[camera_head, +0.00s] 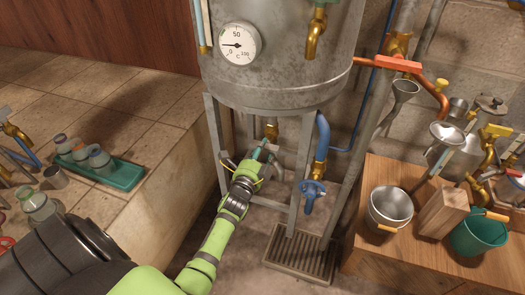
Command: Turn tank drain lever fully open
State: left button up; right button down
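The steel tank (283,60) stands on metal legs. Under its middle is a brass drain fitting (271,131), with a small teal lever (258,151) just below it. My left gripper (262,152) reaches up from the lower left, between the tank legs, with its fingertips at the teal lever. The fingers and lever overlap in this view, so I cannot tell whether they touch or how wide the fingers stand. How far the lever is turned is unclear. My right gripper is not in view.
A blue pipe with a blue-handled valve (312,189) hangs right of my gripper. A floor grate (300,254) lies below it. A wooden bench (378,240) with a metal bucket (390,207) and a green bucket (478,236) stands right. A green tray (122,177) with jars sits left.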

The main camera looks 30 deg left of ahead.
pick_arm(q)
grip_shut()
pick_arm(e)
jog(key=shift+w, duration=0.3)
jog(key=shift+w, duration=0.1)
pick_arm(q)
jog(key=shift+n, duration=0.3)
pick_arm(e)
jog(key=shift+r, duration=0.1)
pick_arm(q)
jog(key=n+p, duration=0.1)
jog(key=n, duration=0.3)
jog(key=n+p, duration=0.1)
jog(key=n, duration=0.3)
jog(key=shift+d+r, duration=0.15)
jog(key=n+p, duration=0.1)
jog(key=n, duration=0.4)
jog(key=n+p, duration=0.1)
jog(key=n, duration=0.3)
jog(key=shift+r, duration=0.1)
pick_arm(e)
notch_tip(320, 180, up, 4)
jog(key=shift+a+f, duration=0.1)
pick_arm(q)
jog(key=shift+n, duration=0.5)
